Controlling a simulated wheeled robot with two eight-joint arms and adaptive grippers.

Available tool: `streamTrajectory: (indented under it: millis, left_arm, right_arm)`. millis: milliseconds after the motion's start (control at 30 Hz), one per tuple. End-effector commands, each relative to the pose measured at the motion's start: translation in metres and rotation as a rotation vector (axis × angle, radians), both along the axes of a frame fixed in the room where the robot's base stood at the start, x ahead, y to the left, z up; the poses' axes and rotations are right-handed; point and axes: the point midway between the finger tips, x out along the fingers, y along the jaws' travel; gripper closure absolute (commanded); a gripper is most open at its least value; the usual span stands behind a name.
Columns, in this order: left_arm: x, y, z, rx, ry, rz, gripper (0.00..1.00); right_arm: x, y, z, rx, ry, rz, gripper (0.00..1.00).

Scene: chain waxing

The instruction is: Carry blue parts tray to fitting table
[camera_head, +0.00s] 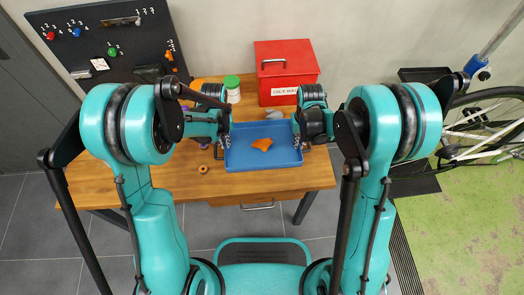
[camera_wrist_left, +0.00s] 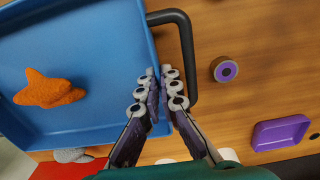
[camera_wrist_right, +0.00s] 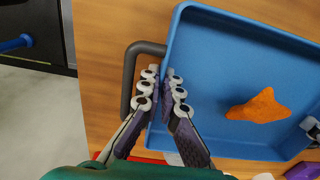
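The blue parts tray (camera_head: 240,162) is level over the wooden workbench, with a crumpled orange cloth-like piece (camera_head: 262,144) inside. I cannot tell whether it rests on the bench or is slightly raised. My left gripper (camera_head: 225,141) is at its left end. In the left wrist view its narrow fingers (camera_wrist_left: 159,73) straddle the tray's end wall, inside the dark handle (camera_wrist_left: 188,60). My right gripper (camera_head: 297,140) is at the right end. In the right wrist view its fingers (camera_wrist_right: 160,73) straddle the opposite wall beside the other handle (camera_wrist_right: 128,80). Both look closed on the wall.
The workbench (camera_head: 300,178) has a red oily-rags box (camera_head: 287,85) and a green-lidded jar (camera_head: 232,90) behind the tray. A small roller (camera_head: 203,169) lies near its front left. A purple dish (camera_wrist_left: 281,132) is left of the tray. A bicycle (camera_head: 480,125) stands right.

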Motion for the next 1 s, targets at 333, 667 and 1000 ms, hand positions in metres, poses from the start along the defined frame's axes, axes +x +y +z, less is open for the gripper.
streamTrajectory:
  millis: [333,667,1000]
  left_arm:
    - [0.0,0.0,-0.006,0.0,0.0,0.0,0.74]
    - [0.0,0.0,0.001,0.0,0.0,0.0,0.74]
    - [0.0,0.0,0.052,0.0,0.0,0.0,0.74]
  right_arm:
    - [0.0,0.0,-0.006,0.0,0.0,0.0,0.74]
    - [0.0,0.0,-0.006,-0.001,0.0,0.0,0.74]
    - [0.0,0.0,-0.005,0.0,0.0,0.0,0.74]
